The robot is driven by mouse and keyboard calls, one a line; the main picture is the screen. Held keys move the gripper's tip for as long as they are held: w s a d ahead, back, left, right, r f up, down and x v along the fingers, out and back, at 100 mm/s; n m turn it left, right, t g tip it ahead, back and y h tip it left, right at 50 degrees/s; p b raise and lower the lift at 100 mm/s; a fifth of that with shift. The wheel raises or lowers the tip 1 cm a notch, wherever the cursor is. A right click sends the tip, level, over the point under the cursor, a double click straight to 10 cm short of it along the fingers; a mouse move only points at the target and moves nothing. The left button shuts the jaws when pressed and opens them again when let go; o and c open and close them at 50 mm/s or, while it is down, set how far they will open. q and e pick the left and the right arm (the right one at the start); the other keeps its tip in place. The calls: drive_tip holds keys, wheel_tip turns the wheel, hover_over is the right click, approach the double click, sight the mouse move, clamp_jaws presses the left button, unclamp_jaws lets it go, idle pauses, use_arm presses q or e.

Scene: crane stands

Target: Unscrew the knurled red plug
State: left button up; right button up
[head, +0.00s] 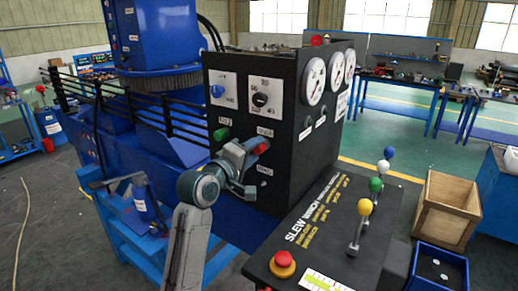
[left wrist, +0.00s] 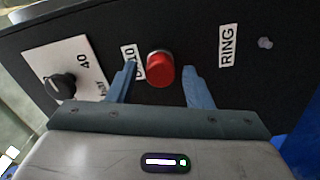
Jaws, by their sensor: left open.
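The red plug (head: 261,148) sits on the black front panel of the control box, below the two knobs. In the left wrist view the red plug (left wrist: 160,70) shows as a round red cap in a metal collar, between a label and the "RING" label. My left gripper (head: 250,160) is at the panel, close to the plug. In the left wrist view my left gripper (left wrist: 158,85) is open, with one blue finger on each side of the plug and gaps between. Whether the fingertips reach past the cap I cannot tell. My right gripper is not in view.
A green button (head: 221,133) is left of the plug. The console with levers (head: 365,207) and a red stop button (head: 283,259) juts out at right. A wooden crate (head: 446,208) stands beyond.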

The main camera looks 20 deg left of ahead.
use_arm(q)
drive_tip(key=m+b, duration=0.1)
drive_tip(key=m, duration=0.5)
drive_tip(key=m+b, duration=0.1)
drive_tip(key=m, duration=0.2)
drive_tip(key=shift+m, duration=1.2)
drive_tip(key=shift+m+b, duration=0.6)
drive_tip(key=shift+m, duration=0.3)
drive_tip(key=m+b, duration=0.1)
drive_tip(key=m, duration=0.2)
drive_tip(key=m+b, duration=0.1)
drive_tip(key=m, duration=0.4)
drive_tip(key=shift+m+b, duration=0.3)
drive_tip(key=shift+b, duration=0.05)
drive_tip(key=m+b, duration=0.1)
drive_tip(key=m, duration=0.1)
drive_tip(key=shift+f+m, duration=0.1)
drive_tip(key=shift+m, duration=0.3)
drive_tip(key=shift+m+b, duration=0.45)
drive_tip(key=shift+m, duration=0.65)
